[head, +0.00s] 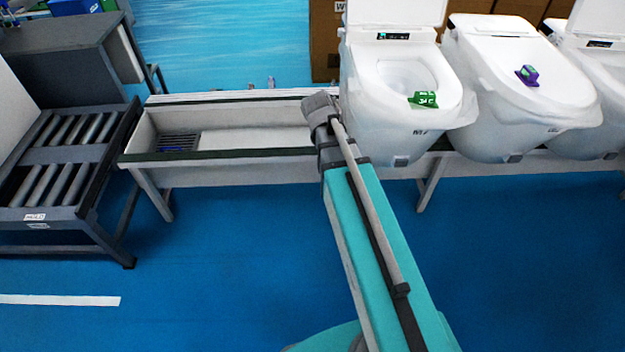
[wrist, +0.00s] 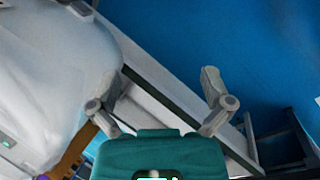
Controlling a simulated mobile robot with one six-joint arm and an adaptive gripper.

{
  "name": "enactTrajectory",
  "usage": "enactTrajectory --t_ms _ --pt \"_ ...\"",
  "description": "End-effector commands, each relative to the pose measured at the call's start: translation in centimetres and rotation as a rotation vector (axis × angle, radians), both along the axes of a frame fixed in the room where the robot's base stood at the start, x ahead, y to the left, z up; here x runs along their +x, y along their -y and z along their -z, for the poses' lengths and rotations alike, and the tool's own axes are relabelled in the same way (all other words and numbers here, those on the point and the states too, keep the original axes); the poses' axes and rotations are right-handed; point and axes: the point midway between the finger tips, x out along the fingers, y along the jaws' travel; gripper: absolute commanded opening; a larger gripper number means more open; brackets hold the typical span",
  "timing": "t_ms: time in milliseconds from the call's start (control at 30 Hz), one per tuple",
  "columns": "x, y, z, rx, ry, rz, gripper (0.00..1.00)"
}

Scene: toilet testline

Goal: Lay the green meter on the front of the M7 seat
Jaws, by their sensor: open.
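The green meter (head: 424,99) lies on the front part of the white M7 seat (head: 455,104), at the front edge of the bowl opening in the head view. The marking M7 shows on the toilet's front below it. My gripper (wrist: 164,78) is open in the wrist view, with nothing seen between its fingers. White toilet ceramic shows to the left of the fingers there. In the head view my arm reaches up to the left side of the M7 toilet, apart from the meter; its fingers cannot be made out.
A purple and green device (head: 527,75) lies on the neighbouring toilet's closed lid (head: 500,55). A third toilet (head: 598,65) stands at the right edge. A long white trough (head: 255,138) lies left of M7. A roller conveyor (head: 62,150) stands at far left. The blue floor in front is clear.

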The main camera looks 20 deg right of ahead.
Motion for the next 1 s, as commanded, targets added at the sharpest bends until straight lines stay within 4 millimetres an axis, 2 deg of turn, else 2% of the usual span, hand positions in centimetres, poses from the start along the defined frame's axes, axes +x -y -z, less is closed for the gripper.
enactTrajectory --t_ms 33,200,300,400,533,1000 --pt "-1.8 -1.8 0.3 0.053 0.027 0.054 1.0" --pt "-4.9 -6.7 1.0 0.221 0.088 0.247 1.0" --pt "-6.2 -8.6 1.2 0.289 0.1 0.331 1.0" --pt "-6.9 -9.8 1.2 0.33 0.105 0.385 1.0" --pt "-7.1 -10.3 1.2 0.351 0.105 0.413 1.0" --pt "-7.0 -10.3 1.2 0.35 0.105 0.412 1.0"
